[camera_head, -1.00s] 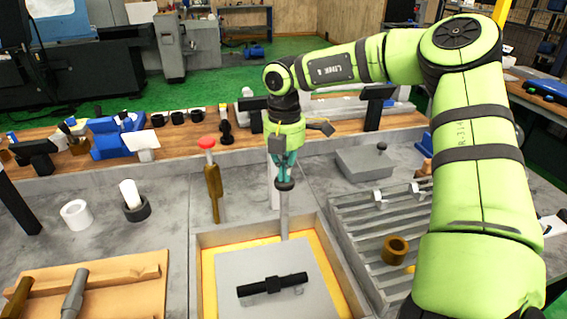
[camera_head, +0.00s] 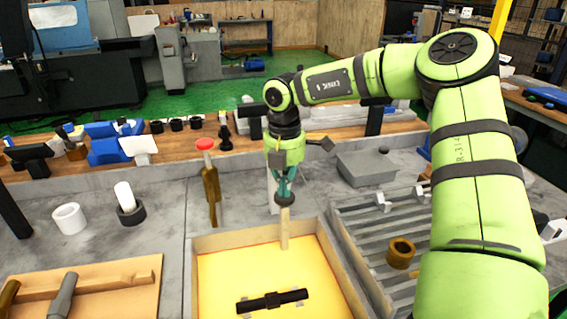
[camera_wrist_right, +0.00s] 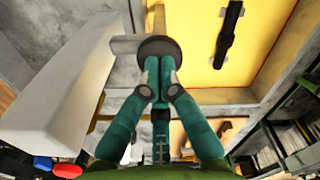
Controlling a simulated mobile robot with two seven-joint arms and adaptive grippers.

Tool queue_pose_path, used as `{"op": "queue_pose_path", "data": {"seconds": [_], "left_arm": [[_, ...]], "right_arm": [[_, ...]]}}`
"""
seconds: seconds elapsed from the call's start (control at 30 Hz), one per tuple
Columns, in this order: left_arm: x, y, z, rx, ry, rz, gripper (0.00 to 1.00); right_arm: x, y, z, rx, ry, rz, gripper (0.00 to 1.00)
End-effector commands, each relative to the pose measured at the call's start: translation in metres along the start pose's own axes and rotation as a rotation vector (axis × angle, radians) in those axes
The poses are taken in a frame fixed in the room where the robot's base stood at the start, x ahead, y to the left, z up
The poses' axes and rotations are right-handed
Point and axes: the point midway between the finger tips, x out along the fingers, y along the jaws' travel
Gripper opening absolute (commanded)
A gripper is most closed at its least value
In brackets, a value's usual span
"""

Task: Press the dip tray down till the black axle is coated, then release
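The black axle (camera_head: 272,300) lies level in the yellow fluid of the dip bath (camera_head: 335,262), with small grey supports showing beside it. The dip tray's flat plate is hidden under the yellow. My right gripper (camera_head: 285,190) has its teal fingers together, pointing down onto the dark round knob (camera_head: 285,200) on top of the tray's handle post (camera_head: 285,232). In the right wrist view the closed fingertips (camera_wrist_right: 160,82) are against the dark knob (camera_wrist_right: 160,48), and the axle (camera_wrist_right: 229,35) shows at upper right. My left gripper is out of view.
A bronze tool with a red knob (camera_head: 205,144) stands left of the bath. A slatted grey rack (camera_head: 378,235) with a bronze ring (camera_head: 400,252) lies to the right. A wooden board (camera_head: 110,275) with tools is at front left, near a white ring (camera_head: 69,218).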

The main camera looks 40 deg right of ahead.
Motion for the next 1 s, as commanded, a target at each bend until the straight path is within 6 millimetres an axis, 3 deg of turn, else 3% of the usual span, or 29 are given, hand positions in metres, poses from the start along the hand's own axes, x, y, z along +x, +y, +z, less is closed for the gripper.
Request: {"op": "queue_pose_path", "data": {"seconds": [0.83,1.0], "left_arm": [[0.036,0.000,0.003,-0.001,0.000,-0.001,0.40],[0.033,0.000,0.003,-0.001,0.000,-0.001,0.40]], "right_arm": [[0.039,-0.002,-0.001,0.001,0.002,-0.009,0.00],[0.035,-0.002,-0.001,0.000,0.002,-0.009,0.00]]}}
